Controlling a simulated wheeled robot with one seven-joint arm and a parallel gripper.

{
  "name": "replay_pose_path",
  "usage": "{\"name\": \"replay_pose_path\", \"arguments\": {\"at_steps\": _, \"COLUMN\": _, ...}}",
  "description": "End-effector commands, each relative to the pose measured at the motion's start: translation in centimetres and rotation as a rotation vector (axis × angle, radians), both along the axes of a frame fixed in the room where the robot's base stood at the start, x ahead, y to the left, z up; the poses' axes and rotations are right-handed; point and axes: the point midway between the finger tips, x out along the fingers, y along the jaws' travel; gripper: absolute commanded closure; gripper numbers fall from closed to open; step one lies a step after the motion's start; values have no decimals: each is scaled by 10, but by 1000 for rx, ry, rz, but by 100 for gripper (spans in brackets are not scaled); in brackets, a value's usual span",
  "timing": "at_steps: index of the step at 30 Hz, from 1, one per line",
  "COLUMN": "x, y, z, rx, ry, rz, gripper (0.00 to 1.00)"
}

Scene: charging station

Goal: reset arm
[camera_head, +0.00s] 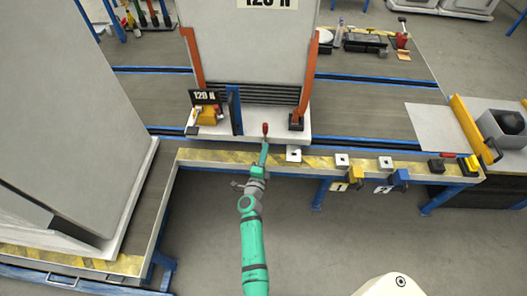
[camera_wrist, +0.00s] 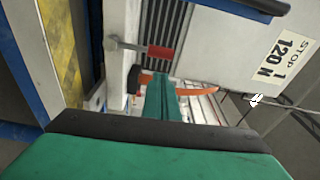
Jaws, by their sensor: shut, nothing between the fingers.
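My arm is teal and grey and reaches up from the lower middle of the head view. My gripper (camera_head: 264,153) is shut and empty at the front ledge of a large white cabinet. A red-handled lever (camera_head: 265,129) stands just beyond the fingertips. In the wrist view my teal gripper fingers (camera_wrist: 165,100) point forward, and the lever's red grip (camera_wrist: 160,52) lies on a grey rod just above them. I cannot tell whether the fingers touch the lever.
A grey cabinet (camera_head: 60,120) stands left. Open floor (camera_head: 330,235) lies at lower right.

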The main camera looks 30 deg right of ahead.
Motion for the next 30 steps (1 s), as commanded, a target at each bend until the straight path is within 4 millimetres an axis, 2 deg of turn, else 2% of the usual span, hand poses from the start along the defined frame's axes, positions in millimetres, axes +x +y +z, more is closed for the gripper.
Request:
{"name": "replay_pose_path", "arguments": {"at_steps": 11, "x": 0, "y": 1, "z": 0, "rx": -2, "ry": 1, "rz": 3, "gripper": 100}}
{"name": "replay_pose_path", "arguments": {"at_steps": 14, "x": -6, "y": 1, "z": 2, "rx": -32, "ry": 18, "rz": 13, "gripper": 100}}
{"name": "replay_pose_path", "arguments": {"at_steps": 17, "x": -22, "y": 1, "z": 7, "rx": -111, "ry": 59, "rz": 39, "gripper": 100}}
{"name": "replay_pose_path", "arguments": {"at_steps": 21, "x": -56, "y": 11, "z": 18, "rx": -286, "ry": 154, "rz": 105, "gripper": 100}}
{"name": "replay_pose_path", "arguments": {"at_steps": 30, "x": -134, "y": 69, "z": 34, "rx": -642, "ry": 360, "rz": 277, "gripper": 100}}
